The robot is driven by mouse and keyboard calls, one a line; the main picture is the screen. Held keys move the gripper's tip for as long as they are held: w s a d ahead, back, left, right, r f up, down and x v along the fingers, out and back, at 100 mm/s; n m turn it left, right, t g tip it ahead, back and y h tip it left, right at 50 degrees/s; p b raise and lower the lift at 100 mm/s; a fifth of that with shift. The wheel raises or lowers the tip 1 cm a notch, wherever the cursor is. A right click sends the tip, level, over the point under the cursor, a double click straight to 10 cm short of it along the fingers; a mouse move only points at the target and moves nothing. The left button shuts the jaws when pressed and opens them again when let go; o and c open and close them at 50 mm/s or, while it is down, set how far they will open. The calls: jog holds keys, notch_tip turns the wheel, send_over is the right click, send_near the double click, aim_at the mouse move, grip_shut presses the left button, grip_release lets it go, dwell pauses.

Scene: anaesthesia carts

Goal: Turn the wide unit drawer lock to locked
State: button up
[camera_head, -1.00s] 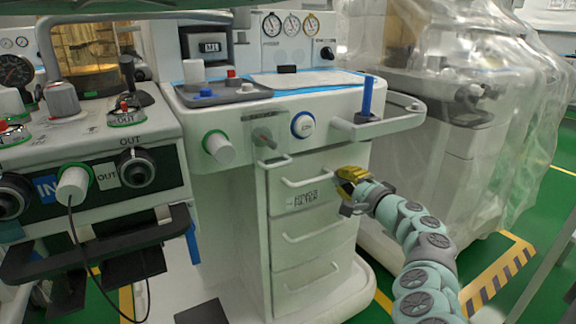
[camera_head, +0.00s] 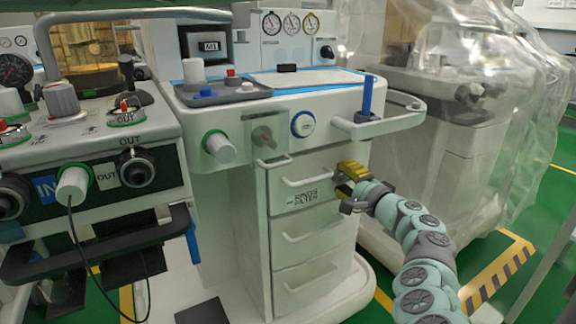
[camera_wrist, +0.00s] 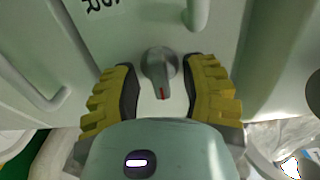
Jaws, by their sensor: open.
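The drawer lock is a small grey knob (camera_wrist: 157,66) with a red mark on its lower end in the wrist view. It sits on the pale drawer front, between my two yellow-and-black fingers. My gripper (camera_wrist: 161,76) is open, with a visible gap on each side of the knob. In the head view my gripper (camera_head: 350,187) is at the right end of the labelled top drawer (camera_head: 307,194) of the wide unit (camera_head: 262,225). The lock is hidden behind my gripper there.
Drawer handles (camera_head: 306,182) stick out left of my gripper. Above are a grey control knob (camera_head: 262,136), a green-ringed knob (camera_head: 219,147) and a side rail (camera_head: 399,122). A plastic-covered machine (camera_head: 470,120) stands at the right. Green floor shows at the lower right.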

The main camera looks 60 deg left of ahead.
jog(key=shift+d+r, duration=0.1)
jog(key=shift+d, duration=0.05)
jog(key=shift+d, duration=0.2)
jog(key=shift+s+d, duration=0.15)
jog(key=shift+d, duration=0.9)
jog(key=d, duration=0.9)
jog(key=shift+s, duration=0.3)
jog(key=shift+d, duration=0.1)
